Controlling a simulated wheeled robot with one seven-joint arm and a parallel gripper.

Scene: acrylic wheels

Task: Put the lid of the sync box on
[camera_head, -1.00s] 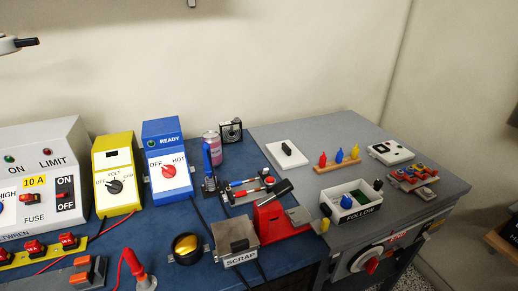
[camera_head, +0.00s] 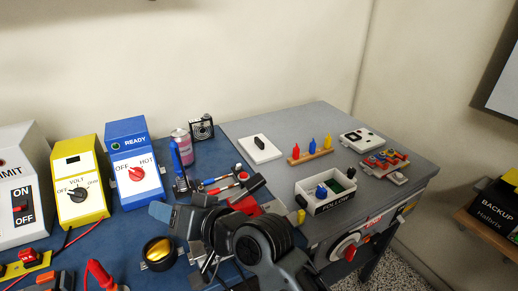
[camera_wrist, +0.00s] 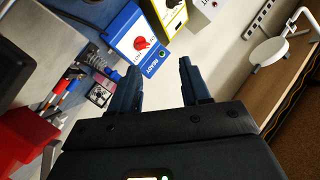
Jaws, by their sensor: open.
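An open white box (camera_head: 330,207) stands on the grey right-hand bench, its front label reading "FOLLOW"; I see no "sync" label. A blue piece and a green patch show inside it, and dark knobs sit at its corners. A flat white plate with a black handle (camera_head: 260,149), which looks like the lid, lies on the grey bench behind and left of the box. My gripper (camera_head: 165,212) is over the blue bench, left of both, pointing left. Its two fingers (camera_wrist: 158,68) are apart and empty in the wrist view.
A rack of coloured pegs (camera_head: 311,152) stands between plate and box, with a white switch panel (camera_head: 361,140) and connector block (camera_head: 384,163) to the right. The blue READY unit (camera_head: 134,165), a can (camera_head: 182,146) and a red tool (camera_head: 245,204) are near my arm.

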